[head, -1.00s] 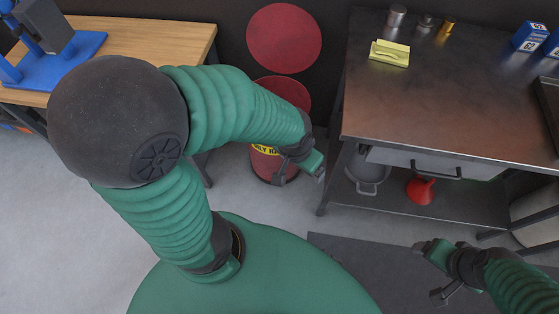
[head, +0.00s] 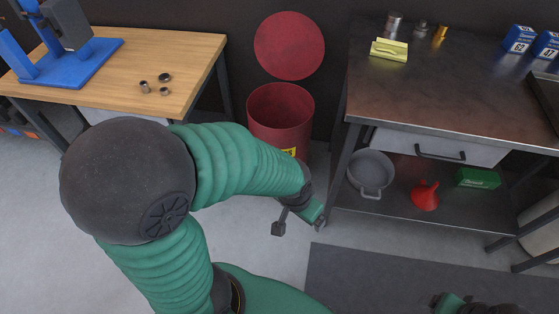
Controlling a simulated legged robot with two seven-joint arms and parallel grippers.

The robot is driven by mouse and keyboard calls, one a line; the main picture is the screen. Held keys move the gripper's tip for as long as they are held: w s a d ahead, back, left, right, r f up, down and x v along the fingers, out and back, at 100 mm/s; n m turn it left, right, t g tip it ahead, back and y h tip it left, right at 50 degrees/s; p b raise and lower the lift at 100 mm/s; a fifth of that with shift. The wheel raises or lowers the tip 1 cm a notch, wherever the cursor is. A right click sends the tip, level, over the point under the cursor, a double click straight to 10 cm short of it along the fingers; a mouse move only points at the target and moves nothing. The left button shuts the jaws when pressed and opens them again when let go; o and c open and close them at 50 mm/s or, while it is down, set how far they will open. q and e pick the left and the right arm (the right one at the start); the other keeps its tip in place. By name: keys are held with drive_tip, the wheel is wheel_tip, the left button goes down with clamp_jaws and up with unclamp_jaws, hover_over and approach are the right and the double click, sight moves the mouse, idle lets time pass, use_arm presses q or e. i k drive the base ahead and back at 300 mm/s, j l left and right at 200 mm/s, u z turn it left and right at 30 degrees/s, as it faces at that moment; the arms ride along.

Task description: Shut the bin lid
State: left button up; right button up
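The red bin (head: 281,126) stands on the floor between the wooden bench and the metal table. Its round red lid (head: 289,46) stands raised, upright behind the bin's open mouth. The bin's inside looks empty as far as it shows. My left gripper (head: 300,228) is in front of and below the bin, apart from it, with its two fingers spread and nothing between them. My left arm hides the lower part of the bin. My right gripper (head: 448,301) is at the bottom right edge, mostly cut off, so its fingers cannot be made out.
The metal table (head: 440,85) at right holds a yellow pad (head: 389,49), small cans and blue boxes. Its lower shelf has a grey pot (head: 371,172) and a red funnel (head: 425,195). The wooden bench (head: 185,62) is at left. A dark mat (head: 380,281) lies in front.

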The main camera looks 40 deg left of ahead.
sight(289, 45)
drive_tip(key=u, duration=1.3)
